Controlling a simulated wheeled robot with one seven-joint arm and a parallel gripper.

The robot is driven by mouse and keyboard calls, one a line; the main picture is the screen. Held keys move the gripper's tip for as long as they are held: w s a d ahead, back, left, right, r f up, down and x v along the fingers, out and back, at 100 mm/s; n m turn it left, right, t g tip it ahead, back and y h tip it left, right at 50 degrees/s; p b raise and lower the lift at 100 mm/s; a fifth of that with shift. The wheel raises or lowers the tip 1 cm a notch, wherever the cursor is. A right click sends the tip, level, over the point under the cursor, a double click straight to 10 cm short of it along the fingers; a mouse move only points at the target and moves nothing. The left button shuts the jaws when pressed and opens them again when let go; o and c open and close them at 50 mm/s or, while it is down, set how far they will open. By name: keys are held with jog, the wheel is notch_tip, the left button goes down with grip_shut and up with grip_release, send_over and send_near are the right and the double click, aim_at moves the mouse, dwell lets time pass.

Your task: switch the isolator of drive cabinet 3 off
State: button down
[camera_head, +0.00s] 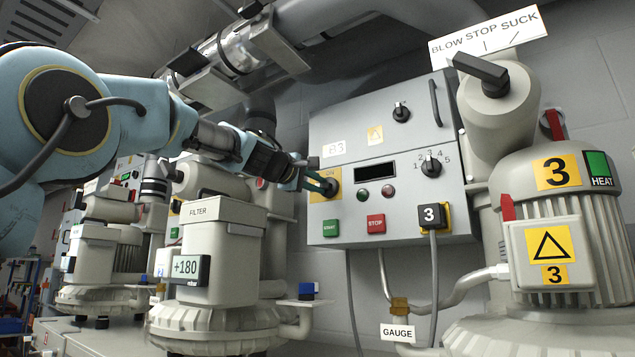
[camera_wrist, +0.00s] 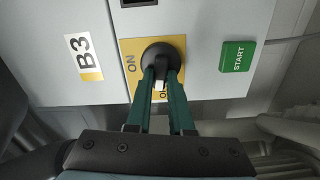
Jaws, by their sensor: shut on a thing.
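The isolator is a round black knob (camera_wrist: 162,58) on a yellow plate (camera_wrist: 128,47), on the grey front of cabinet 3 (camera_head: 322,121). In the wrist view, ON is printed on the plate's left side. A second label at the plate's bottom is partly hidden by my fingers; only its first letter, O, shows. The knob's grip and pale mark (camera_wrist: 159,86) point down toward that label, away from ON. My gripper (camera_head: 327,186) is shut on the knob's grip, with a green finger on each side of it. It also shows in the wrist view (camera_wrist: 160,82).
A green START button (camera_head: 330,228) and red STOP button (camera_head: 376,223) sit below the isolator. A dark display (camera_head: 375,171) and a numbered selector (camera_head: 431,167) are to its right. A filter housing (camera_head: 207,248) stands left of the cabinet, below my arm.

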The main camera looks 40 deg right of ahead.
jog(key=shift+f+n, duration=0.1)
jog(key=shift+n, duration=0.7)
jog(key=c, duration=0.8)
grip_release()
jog(key=b+v, duration=0.5)
jog(key=v, duration=0.5)
jog(key=shift+a, duration=0.4)
jog(key=shift+a, duration=0.1)
